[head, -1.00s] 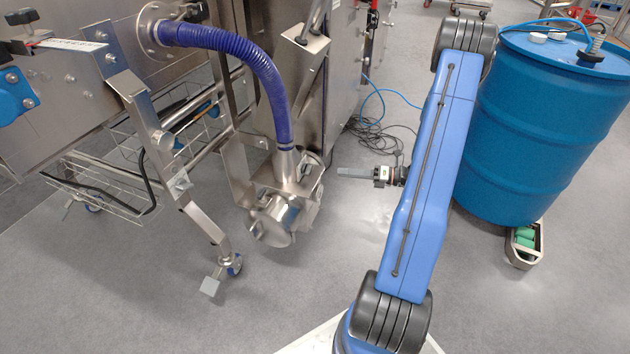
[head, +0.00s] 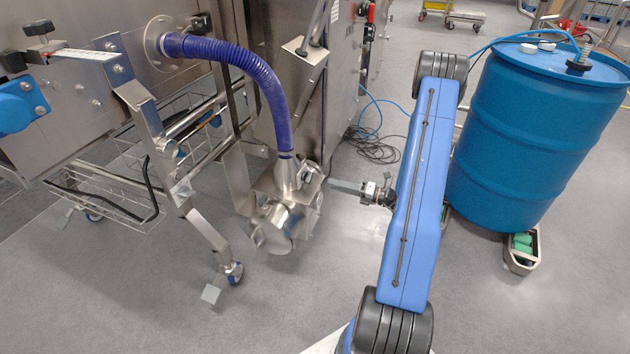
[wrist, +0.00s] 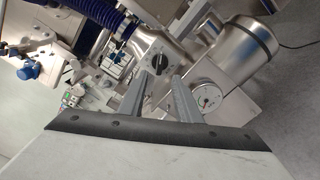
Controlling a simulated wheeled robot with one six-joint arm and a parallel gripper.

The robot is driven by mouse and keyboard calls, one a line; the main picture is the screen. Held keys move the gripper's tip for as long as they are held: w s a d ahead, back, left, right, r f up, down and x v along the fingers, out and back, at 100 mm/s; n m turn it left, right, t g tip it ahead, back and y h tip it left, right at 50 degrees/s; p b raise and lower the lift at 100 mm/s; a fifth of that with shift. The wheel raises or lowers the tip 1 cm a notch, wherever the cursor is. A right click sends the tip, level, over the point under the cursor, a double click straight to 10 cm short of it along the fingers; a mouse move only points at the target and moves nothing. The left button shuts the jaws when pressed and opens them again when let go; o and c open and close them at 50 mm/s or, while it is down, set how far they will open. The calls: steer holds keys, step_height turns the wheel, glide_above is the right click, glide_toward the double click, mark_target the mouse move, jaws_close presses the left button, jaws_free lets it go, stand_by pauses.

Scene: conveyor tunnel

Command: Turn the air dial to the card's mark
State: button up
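A round dial with a black knob (wrist: 160,63) sits on the metal blower housing in the wrist view, just beyond my fingertips. My gripper (wrist: 160,86) is open, with its two grey fingers apart and nothing between them. In the head view my gripper (head: 332,186) points left at the steel blower unit (head: 285,215) under the blue hose, close to its right side. The dial's face is not visible in the head view. I cannot make out the card or its mark in either view.
A ribbed blue hose (head: 265,75) rises from the blower. A blue drum (head: 535,130) stands on the right. Cables (head: 375,145) lie on the floor behind. The front floor is mostly clear.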

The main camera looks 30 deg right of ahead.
mark_target(307, 178)
steer(key=x, duration=0.9)
steer(key=shift+w+a, duration=0.15)
jaws_close()
